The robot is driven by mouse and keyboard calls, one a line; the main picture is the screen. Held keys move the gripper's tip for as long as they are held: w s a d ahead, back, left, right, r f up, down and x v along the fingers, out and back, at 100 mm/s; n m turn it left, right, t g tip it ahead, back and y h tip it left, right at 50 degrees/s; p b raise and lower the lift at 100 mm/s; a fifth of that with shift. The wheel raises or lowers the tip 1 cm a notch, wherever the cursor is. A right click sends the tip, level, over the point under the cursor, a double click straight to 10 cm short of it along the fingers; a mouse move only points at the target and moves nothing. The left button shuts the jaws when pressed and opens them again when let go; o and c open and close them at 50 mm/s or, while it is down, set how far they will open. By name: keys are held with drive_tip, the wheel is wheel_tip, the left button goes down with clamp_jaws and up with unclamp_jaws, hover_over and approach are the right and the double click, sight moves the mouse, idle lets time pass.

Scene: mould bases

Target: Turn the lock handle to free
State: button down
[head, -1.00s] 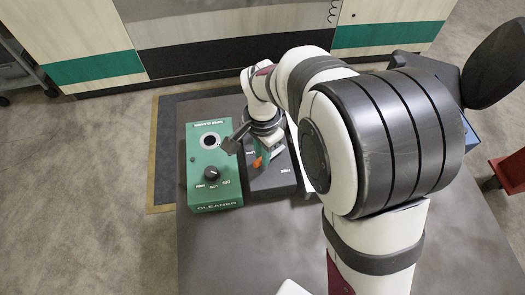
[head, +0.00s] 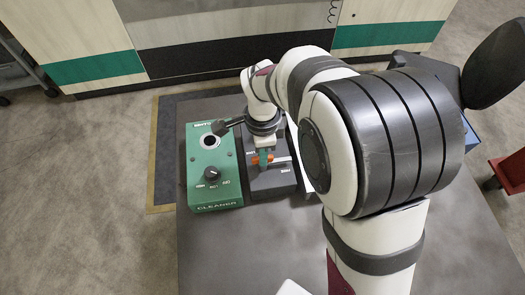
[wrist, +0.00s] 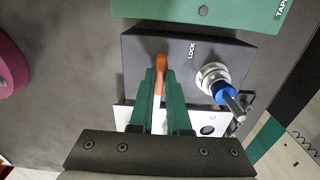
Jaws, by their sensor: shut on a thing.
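The dark grey lock block (head: 272,184) stands right of the green cleaner box in the head view. It carries LOCK and FREE labels. The wrist view shows its top (wrist: 138,50) with the LOCK label beside the handle. The orange lock handle (wrist: 160,62) lies between the green fingers of my gripper (wrist: 160,76), which is shut on it. In the head view my gripper (head: 262,157) is over the block, with orange (head: 256,160) showing at the fingers.
The green cleaner box (head: 203,190), with a black knob (head: 211,173) and a round hole, stands close on the left. A metal fitting with a blue ring (wrist: 224,92) is right of the handle in the wrist view. The grey table (head: 220,250) is clear in front.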

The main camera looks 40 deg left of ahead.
idle(0.3)
drive_tip(key=c, duration=0.9)
unclamp_jaws()
wheel_tip(320, 180, up, 16)
drive_tip(key=shift+f, duration=0.1)
drive_tip(key=s+d+n, duration=0.2)
drive_tip(key=s+d, duration=0.1)
drive_tip(key=d, duration=1.6)
drive_tip(key=shift+n+y, duration=0.8)
drive_tip(key=shift+y, duration=0.1)
drive_tip(key=s+d+f, duration=0.1)
drive_tip(key=s+d, duration=0.1)
drive_tip(key=s, duration=0.1)
drive_tip(key=s+d+f, duration=0.2)
drive_tip(key=s+d, duration=0.1)
drive_tip(key=s+d+f, duration=0.2)
drive_tip(key=s+d, duration=0.1)
